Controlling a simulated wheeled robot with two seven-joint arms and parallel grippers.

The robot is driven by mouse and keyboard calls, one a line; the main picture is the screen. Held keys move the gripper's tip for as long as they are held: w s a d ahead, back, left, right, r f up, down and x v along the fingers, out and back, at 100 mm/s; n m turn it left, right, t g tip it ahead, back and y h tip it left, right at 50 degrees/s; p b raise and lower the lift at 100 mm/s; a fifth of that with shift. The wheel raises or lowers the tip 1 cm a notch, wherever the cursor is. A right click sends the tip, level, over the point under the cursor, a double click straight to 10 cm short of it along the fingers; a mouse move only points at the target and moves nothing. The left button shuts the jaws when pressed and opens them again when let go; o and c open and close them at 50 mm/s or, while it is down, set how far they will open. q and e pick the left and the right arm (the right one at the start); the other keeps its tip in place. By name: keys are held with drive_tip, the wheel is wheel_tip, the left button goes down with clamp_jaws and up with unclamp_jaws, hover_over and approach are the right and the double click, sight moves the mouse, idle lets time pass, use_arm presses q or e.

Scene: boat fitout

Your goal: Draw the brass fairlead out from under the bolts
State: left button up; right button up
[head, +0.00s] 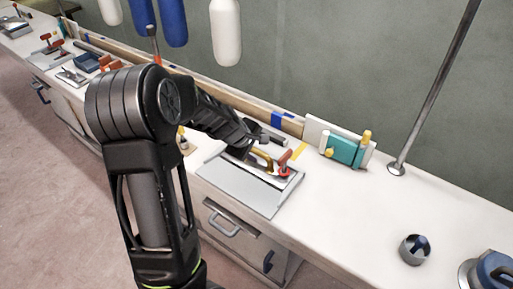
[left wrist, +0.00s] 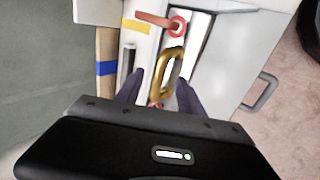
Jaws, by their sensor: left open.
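The brass fairlead (head: 262,158) is a gold, rounded loop on the grey plate (head: 238,191) in the middle of the bench. A red-handled bolt (head: 284,160) stands beside its right end. In the left wrist view, the brass fairlead (left wrist: 164,78) lies lengthwise between the fingers of my left gripper (left wrist: 160,86), which is open. One red bolt (left wrist: 174,24) is beyond its far end. A bit of red (left wrist: 155,104) at its near end is mostly hidden by my gripper. My arm hides part of the plate in the head view. My right gripper is not in view.
A teal block (head: 345,151) with yellow pegs stands right of the plate by a white panel. A slanted metal pole (head: 432,85) rises from the bench farther right. A round metal cup (head: 415,249) sits at front right. White and blue fenders (head: 226,32) hang above.

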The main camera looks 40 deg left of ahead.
sight(262, 154)
use_arm(q)
drive_tip(key=b+x, duration=0.2)
drive_tip(key=x, duration=0.4)
drive_tip(key=shift+f, duration=0.25)
drive_tip(key=shift+w+f, duration=0.45)
drive_tip(key=shift+c, duration=0.5)
clamp_jaws()
drive_tip(key=shift+s, duration=0.25)
idle(0.4)
